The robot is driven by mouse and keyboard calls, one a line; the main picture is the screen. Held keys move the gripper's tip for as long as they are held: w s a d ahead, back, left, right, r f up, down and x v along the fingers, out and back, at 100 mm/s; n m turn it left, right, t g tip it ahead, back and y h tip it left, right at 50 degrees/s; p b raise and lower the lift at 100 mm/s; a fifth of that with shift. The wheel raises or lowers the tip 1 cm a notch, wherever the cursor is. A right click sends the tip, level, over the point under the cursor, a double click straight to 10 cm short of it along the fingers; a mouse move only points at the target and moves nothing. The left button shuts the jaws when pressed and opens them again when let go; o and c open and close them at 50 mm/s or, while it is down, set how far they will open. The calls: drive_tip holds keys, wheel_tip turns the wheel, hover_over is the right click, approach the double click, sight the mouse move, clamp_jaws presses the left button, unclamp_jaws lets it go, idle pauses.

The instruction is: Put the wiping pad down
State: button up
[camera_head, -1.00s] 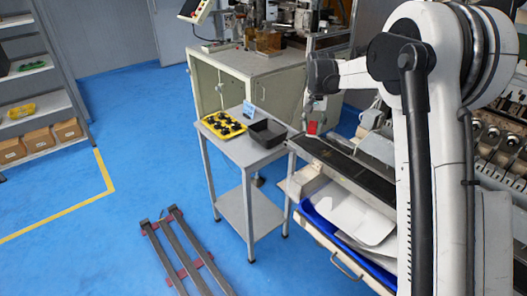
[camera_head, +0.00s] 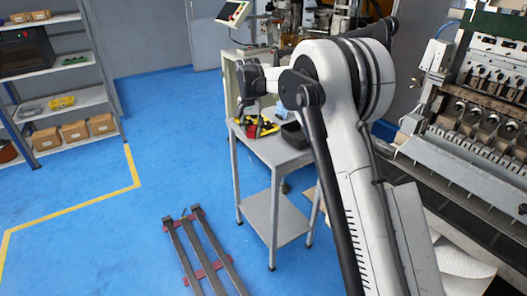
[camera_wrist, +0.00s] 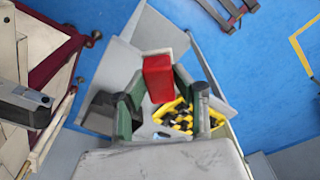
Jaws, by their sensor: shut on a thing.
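The red wiping pad (camera_wrist: 158,78) is a small block held between the green-sided fingers of my gripper (camera_wrist: 158,84) in the wrist view. The gripper is shut on it. Pad and gripper are over the small grey table (camera_wrist: 118,60), beside the yellow tray with black parts (camera_wrist: 182,116). I cannot tell whether the pad touches the tabletop. In the head view my arm reaches over the table (camera_head: 275,154) near the yellow tray (camera_head: 252,131).
A black open bin (camera_head: 295,134) stands on the table right of the tray, partly behind my arm. A machine with a tilted screen (camera_head: 233,13) stands behind. Dark rails (camera_head: 197,255) lie on the blue floor. A shelf with boxes (camera_head: 74,131) is at left.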

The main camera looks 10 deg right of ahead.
hover_over(274, 150)
wheel_tip(274, 150, down, 7)
drive_tip(key=shift+a+r, duration=0.1)
drive_tip(key=shift+a, duration=0.05)
drive_tip(key=shift+f, duration=2)
drive_tip(key=shift+f, duration=0.2)
drive_tip(key=o, duration=1.1)
drive_tip(key=shift+r, duration=0.1)
